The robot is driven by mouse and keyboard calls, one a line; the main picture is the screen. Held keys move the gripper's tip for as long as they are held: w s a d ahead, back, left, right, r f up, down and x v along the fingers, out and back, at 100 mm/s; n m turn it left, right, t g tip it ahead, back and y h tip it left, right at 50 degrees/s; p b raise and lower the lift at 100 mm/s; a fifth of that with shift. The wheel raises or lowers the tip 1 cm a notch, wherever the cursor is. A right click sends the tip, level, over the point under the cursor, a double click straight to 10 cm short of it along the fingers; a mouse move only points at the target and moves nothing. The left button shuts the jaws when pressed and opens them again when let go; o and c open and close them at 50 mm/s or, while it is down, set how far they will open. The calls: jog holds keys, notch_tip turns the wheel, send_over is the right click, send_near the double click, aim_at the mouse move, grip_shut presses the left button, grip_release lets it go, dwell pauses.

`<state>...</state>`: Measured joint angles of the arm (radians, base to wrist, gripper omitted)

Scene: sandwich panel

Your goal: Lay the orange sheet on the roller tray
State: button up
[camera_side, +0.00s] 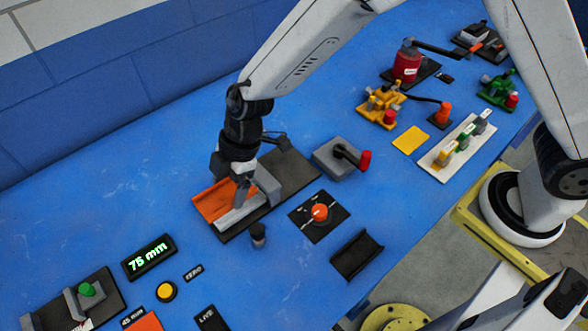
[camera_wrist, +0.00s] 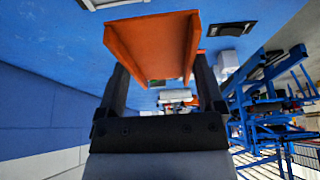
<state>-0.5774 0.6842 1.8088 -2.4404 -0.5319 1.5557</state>
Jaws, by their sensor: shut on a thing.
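My gripper (camera_side: 241,198) points down over the long dark base on the blue table. In the wrist view its two dark fingers (camera_wrist: 160,72) are shut on the orange sheet (camera_wrist: 150,45), a shallow channel with raised sides. In the side view the orange sheet (camera_side: 212,204) shows at the left of the fingers, by a light grey strip (camera_side: 241,215). The roller tray seems to be this dark base (camera_side: 298,172) with a grey block (camera_side: 266,184). The fingers hide part of the sheet, and I cannot tell whether it touches the tray.
A grey box with a red handle (camera_side: 341,158), a black plate with an orange knob (camera_side: 320,213) and a black channel (camera_side: 357,255) stand to the right. A small dark post (camera_side: 258,234) is close in front. A display (camera_side: 149,257) reads 75 mm. Open table lies at left.

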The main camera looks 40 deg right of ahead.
aim_at(227, 182)
jog(key=w+d+f, duration=0.2)
jog(key=w, duration=0.4)
jog(key=shift+f, duration=0.25)
jog(key=shift+f, duration=0.15)
jog(key=shift+f, duration=2.3)
jog(key=shift+f, duration=1.6)
jog(key=shift+d+f, duration=0.1)
jog(key=shift+d, duration=0.45)
dwell(0.6)
jog(key=shift+d+f, duration=0.1)
jog(key=shift+f, duration=0.3)
dwell(0.6)
jog(key=o, duration=1)
